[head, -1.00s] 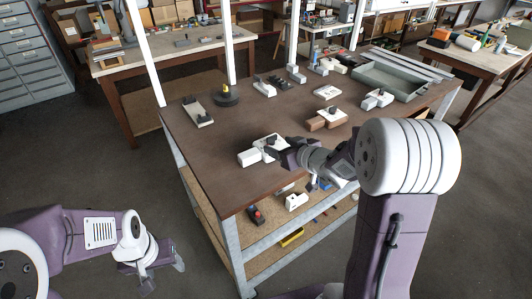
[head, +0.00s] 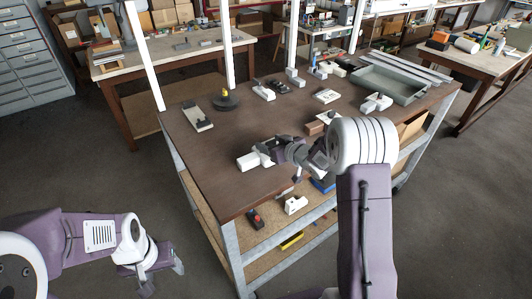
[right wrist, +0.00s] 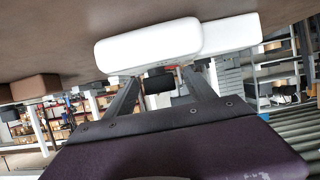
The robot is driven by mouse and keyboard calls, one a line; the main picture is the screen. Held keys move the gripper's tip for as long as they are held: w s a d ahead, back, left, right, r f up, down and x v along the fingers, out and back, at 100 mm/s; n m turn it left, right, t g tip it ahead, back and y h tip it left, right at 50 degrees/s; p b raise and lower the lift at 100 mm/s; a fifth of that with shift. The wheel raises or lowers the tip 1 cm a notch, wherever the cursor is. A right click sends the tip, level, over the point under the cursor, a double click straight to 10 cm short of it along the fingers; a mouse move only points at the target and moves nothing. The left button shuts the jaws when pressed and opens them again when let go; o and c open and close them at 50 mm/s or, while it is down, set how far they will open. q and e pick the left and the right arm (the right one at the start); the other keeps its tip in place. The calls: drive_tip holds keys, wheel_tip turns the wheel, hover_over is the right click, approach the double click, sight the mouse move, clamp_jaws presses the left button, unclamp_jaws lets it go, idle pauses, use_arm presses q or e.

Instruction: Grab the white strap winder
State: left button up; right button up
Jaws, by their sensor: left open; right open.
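A white strap winder (head: 248,161) lies on the brown workbench (head: 215,185) near its left front part. My right gripper (head: 268,150) is right at it from the right and covers part of it in the head view. In the right wrist view the winder's rounded white body (right wrist: 150,45) sits just past the tips of my open right gripper (right wrist: 160,80). A second white block shows behind it; I cannot tell whether they are one piece. Whether the fingers touch it is unclear. My left gripper (head: 163,272) hangs open and empty over the floor at lower left.
A similar white piece (head: 326,95), a white piece with a dark knob (head: 376,102) and a dark round base (head: 225,102) stand further back on the bench. A grey tray (head: 400,82) is at back right. The bench's left front is clear.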

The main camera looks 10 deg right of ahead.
drive_tip(key=shift+w, duration=0.1)
clamp_jaws()
wheel_tip(320, 180, up, 10)
drive_tip(key=shift+r+p, duration=0.1)
drive_tip(key=shift+p, duration=0.9)
